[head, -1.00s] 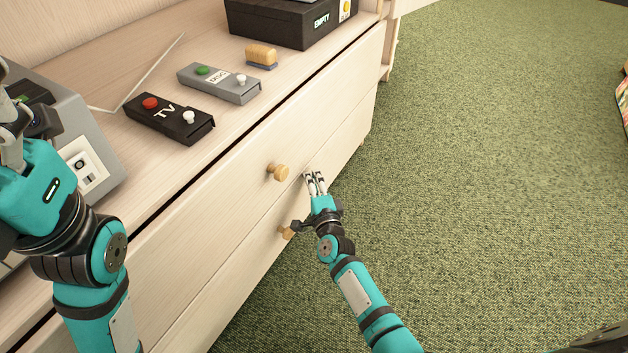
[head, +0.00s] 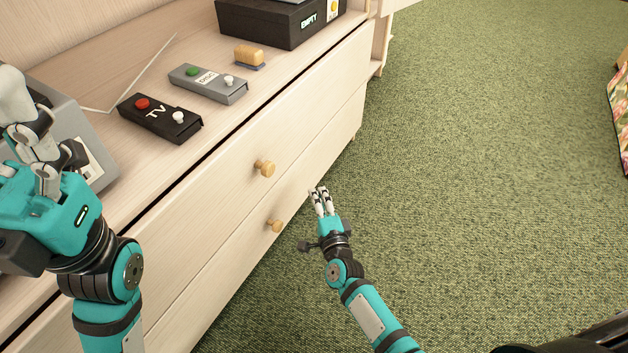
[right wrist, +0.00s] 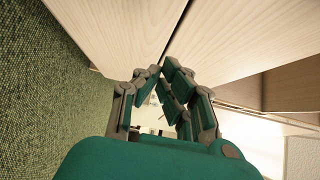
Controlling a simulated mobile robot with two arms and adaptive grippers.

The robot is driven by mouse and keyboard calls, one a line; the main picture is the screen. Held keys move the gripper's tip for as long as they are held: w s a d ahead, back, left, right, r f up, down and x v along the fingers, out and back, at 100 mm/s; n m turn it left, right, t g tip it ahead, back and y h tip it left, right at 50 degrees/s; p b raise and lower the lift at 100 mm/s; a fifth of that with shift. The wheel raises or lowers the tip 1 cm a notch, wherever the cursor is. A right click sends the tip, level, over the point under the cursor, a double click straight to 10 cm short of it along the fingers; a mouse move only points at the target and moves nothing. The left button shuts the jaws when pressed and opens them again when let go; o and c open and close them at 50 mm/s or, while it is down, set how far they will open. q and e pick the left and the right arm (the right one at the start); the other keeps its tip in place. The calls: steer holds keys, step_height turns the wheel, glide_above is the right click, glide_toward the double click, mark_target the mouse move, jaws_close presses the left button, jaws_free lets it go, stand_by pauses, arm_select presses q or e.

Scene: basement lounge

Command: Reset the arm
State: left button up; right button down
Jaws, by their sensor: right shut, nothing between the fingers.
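My right gripper (head: 321,200) is shut and empty, in front of the pale wooden drawer unit (head: 225,215) and to the right of its lower knob (head: 275,225). In the right wrist view its fingers (right wrist: 168,90) come close together, with the drawer fronts (right wrist: 120,35) beyond. It appears apart from the knobs. My left gripper (head: 35,145) is raised at the left edge over the unit's top. Its fingers are partly cut off and overlapping, so whether they are open is unclear.
A grey device (head: 85,130) stands behind my left arm. The upper knob (head: 264,168) sticks out. Green carpet (head: 480,180) lies clear.

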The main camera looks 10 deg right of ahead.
steer(key=shift+s+p, duration=0.55)
steer(key=shift+s, duration=1.55)
